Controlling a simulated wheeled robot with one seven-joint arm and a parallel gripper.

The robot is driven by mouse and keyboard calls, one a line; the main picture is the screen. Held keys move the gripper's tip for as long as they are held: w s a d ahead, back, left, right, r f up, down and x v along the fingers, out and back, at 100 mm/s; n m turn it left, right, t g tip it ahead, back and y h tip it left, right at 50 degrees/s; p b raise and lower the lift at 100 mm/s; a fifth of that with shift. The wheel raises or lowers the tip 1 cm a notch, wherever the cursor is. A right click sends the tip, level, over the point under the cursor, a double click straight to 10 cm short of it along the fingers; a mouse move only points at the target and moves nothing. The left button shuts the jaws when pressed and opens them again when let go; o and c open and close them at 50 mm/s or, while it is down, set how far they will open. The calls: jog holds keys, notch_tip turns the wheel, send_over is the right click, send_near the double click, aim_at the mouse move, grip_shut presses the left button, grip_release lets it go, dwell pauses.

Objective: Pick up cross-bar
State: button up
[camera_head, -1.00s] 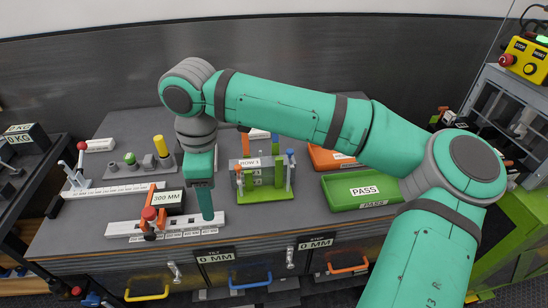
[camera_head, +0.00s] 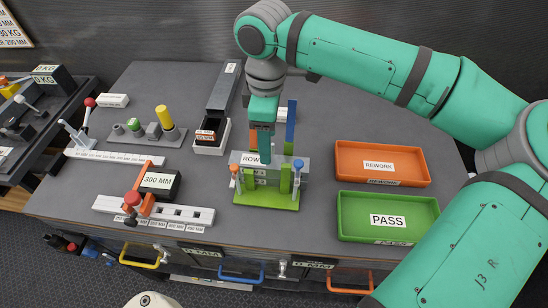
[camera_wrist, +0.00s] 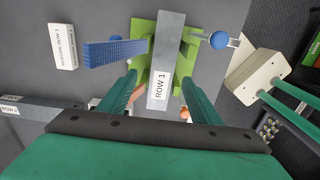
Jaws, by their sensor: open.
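A grey bar labelled ROW 1, which I take to be the cross-bar (camera_head: 298,162), lies across the top of a green stand (camera_head: 262,203). In the wrist view the cross-bar (camera_wrist: 170,42) runs lengthwise between my fingers, over the green stand (camera_wrist: 143,30). My gripper (camera_head: 264,160) is over the bar, pointing down. In the wrist view the green fingers of my gripper (camera_wrist: 163,92) are spread apart, one on each side of the bar, with gaps showing. The head view hides part of the bar behind the fingers.
A blue upright (camera_head: 291,122) rises behind the bar, and a blue-knobbed lever (camera_head: 298,166) is at its right. A green PASS tray (camera_head: 350,225) and orange REWORK tray (camera_head: 345,170) lie to the right. A 300 MM block (camera_head: 160,181) on a white rail is to the left.

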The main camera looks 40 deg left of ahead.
aim_at(245, 160)
jog(key=shift+s+d+f, duration=0.1)
jog(key=shift+s+f, duration=0.05)
jog(key=shift+f, duration=0.65)
jog(key=shift+s+d+f, duration=0.1)
jog(key=shift+s+f, duration=0.05)
jog(key=shift+f, duration=0.6)
notch_tip(245, 160, down, 5)
jog(key=shift+w, duration=0.1)
jog(key=shift+w, duration=0.2)
jog(key=c, duration=1.2)
jog(key=shift+d, duration=0.25)
